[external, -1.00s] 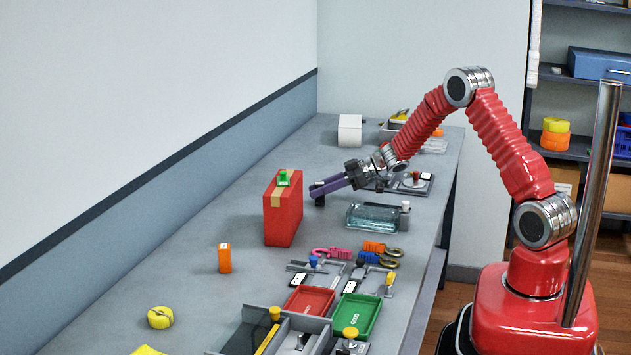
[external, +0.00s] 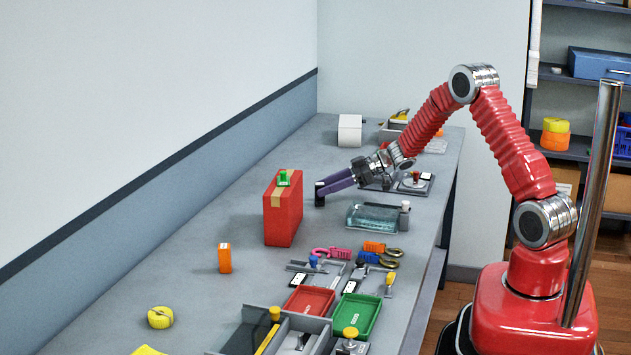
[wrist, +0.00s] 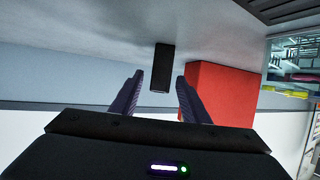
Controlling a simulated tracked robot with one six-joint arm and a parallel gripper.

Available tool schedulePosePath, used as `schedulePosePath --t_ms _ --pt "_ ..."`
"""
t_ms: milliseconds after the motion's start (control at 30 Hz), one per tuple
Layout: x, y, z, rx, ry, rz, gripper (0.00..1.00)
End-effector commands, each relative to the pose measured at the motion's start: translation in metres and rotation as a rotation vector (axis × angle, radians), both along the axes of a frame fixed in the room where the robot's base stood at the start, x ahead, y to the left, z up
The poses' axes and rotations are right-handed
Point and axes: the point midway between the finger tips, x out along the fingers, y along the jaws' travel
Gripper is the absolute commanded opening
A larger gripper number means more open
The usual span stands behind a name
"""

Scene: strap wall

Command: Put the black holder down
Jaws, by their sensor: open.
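In the wrist view the black holder (wrist: 161,68) shows between and beyond the fingertips, with a gap on each side. My gripper (external: 326,184) has purple fingers and is at the holder from the right. The same gripper (wrist: 158,80) is open in the wrist view, with nothing clamped between its fingers. The holder's underside is hidden.
The red box (external: 283,212) with a green piece on top stands close to the fingers. A glass tray (external: 373,218) lies to the right. A white block (external: 350,130) stands farther back. The bench towards the wall is clear.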

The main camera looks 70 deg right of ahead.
Motion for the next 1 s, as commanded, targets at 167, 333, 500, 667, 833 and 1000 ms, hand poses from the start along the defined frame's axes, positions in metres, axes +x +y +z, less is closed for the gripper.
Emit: schedulePosePath --t_ms 167,333,500,667,833,1000 --pt "-0.027 -0.012 0.013 -0.002 -0.002 -0.002 0.42" --pt "-0.052 -0.023 0.024 -0.001 -0.001 -0.003 0.42" --pt "-0.073 -0.031 0.033 0.0 -0.001 -0.001 0.42" --pt "-0.082 -0.034 0.037 0.0 -0.001 0.0 0.42" --pt "-0.084 -0.034 0.038 0.001 -0.001 0.001 0.42" --pt "-0.083 -0.034 0.038 0.001 -0.001 0.001 0.42"
